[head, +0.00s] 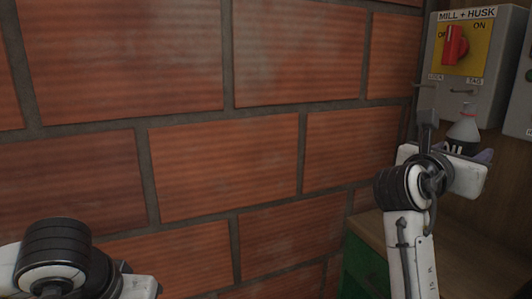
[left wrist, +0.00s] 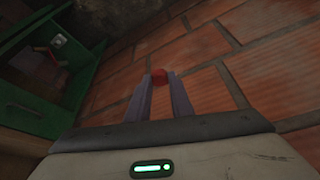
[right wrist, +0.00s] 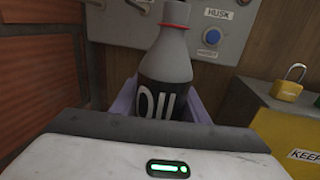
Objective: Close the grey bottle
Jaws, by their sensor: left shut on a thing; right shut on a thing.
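The grey bottle (right wrist: 163,75) has a black label reading OIL and a red ring at its neck. It stands between the fingers of my right gripper (right wrist: 160,105), which is shut on it. The bottle (head: 464,132) also shows upright at the right of the head view, behind my right gripper (head: 458,165). In the left wrist view a small red cap (left wrist: 160,75) sits between the fingertips of my left gripper (left wrist: 160,78), which is shut on it. The left fingers are out of sight in the head view. The top of the bottle is cut off in the right wrist view.
A MILL + HUSK switch box (head: 466,55) with a red knob hangs behind the bottle. A brick wall (head: 190,160) fills the left and middle. A padlock (right wrist: 288,82) sits on a yellow box (right wrist: 285,125). A green open cabinet (left wrist: 75,52) stands at the left wrist view's left.

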